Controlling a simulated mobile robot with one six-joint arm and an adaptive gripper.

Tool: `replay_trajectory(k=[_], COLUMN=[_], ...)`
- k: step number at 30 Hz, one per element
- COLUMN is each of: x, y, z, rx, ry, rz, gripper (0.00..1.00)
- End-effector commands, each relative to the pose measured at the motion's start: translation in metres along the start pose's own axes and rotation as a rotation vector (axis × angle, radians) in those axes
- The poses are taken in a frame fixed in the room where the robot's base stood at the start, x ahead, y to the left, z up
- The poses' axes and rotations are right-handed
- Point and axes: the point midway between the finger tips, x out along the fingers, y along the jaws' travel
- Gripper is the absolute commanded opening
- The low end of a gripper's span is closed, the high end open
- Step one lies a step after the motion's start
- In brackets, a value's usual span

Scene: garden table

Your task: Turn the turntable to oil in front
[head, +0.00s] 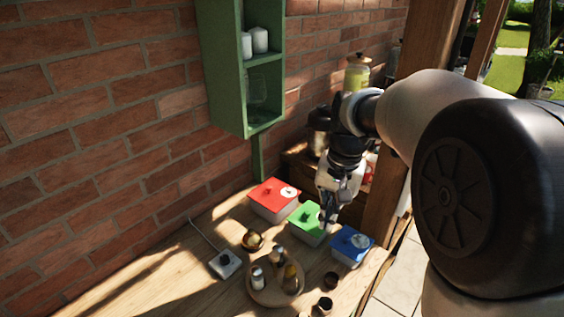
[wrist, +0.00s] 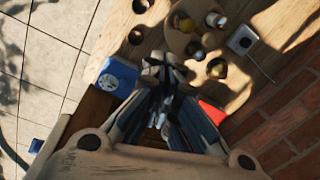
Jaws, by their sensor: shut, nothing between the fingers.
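The turntable (head: 271,298) is a round wooden disc on the table, at the bottom centre of the head view. It bears a bottle with yellowish content (head: 290,279), likely the oil, at its right side. A pale shaker with a dark top (head: 258,279) stands at its left, and another small shaker (head: 278,256) at its back. In the wrist view the turntable (wrist: 177,40) is at the top, with the yellowish bottle (wrist: 184,22) on it. My gripper (head: 327,221) is shut and empty, above the green-lidded box, apart from the turntable. Its fingers (wrist: 160,72) point toward the turntable in the wrist view.
Boxes with red (head: 274,193), green (head: 306,220) and blue (head: 351,242) lids stand behind the turntable. A small bowl (head: 253,241), a socket with a cord (head: 225,264) and dark cups (head: 330,280) lie around it. A green shelf (head: 225,80) hangs on the brick wall. The table's left front is clear.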

Motion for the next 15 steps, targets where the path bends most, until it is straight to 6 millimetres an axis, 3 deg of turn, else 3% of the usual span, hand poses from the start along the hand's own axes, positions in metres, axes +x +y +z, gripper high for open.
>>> replay_trajectory(k=[3,7,12,15], x=[0.044,0.094,0.15,0.17], y=[-0.01,-0.017,-0.021,-0.021], z=[-0.034,-0.064,-0.086,-0.091], rx=[0.076,0.157,0.239,0.267], ry=[-0.069,-0.134,-0.198,-0.221], rz=[0.013,0.029,0.046,0.053], gripper=[0.0,0.0,0.0,0.0])
